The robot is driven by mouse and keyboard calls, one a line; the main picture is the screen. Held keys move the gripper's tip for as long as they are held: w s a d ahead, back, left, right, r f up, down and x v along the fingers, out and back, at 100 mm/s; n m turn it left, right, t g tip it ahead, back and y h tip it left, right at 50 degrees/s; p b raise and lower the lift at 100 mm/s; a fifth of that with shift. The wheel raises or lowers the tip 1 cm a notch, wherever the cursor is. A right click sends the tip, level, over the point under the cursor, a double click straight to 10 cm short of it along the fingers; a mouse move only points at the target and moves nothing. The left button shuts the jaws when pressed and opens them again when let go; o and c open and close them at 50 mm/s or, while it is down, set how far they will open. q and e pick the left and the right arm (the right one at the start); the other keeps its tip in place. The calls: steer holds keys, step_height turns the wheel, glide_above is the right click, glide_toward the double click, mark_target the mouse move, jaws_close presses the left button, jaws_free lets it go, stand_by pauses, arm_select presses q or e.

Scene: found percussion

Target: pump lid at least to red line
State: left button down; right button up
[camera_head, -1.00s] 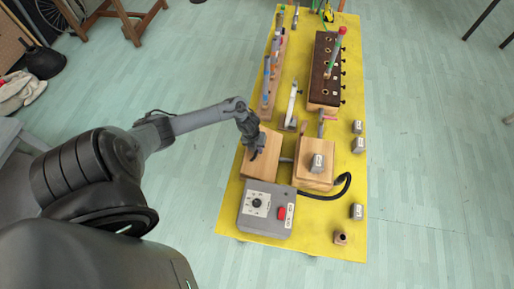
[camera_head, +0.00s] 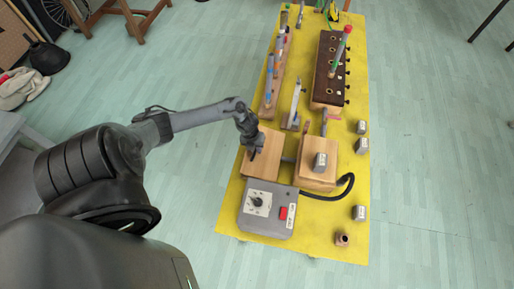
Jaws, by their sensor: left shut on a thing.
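The pump (camera_head: 263,168) shows as a tan wooden box with a flat board-like lid, left of centre on the yellow table. My left gripper (camera_head: 254,153) reaches in from the left and points down at the upper left of this lid. It is shut on a part at the lid that its own fingers mostly hide; I take it for the lid's handle. The lid's height above the box is hard to judge from above. I cannot make out a red line on the pump. My right gripper is not in view.
A second wooden box (camera_head: 313,180) with a grey weight (camera_head: 320,161) stands to the right. A grey control box (camera_head: 267,208) with a red switch is in front. A dark hose (camera_head: 340,190) curls at the right. Loose weights lie along the right edge of the yellow table (camera_head: 330,225).

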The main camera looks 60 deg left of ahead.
arm_select(q)
steer(key=shift+s+a+f, duration=0.25)
steer(key=shift+s+f, duration=0.1)
steer(key=shift+f, duration=0.15)
steer(key=shift+f+b, duration=0.15)
steer(key=shift+b, duration=0.15)
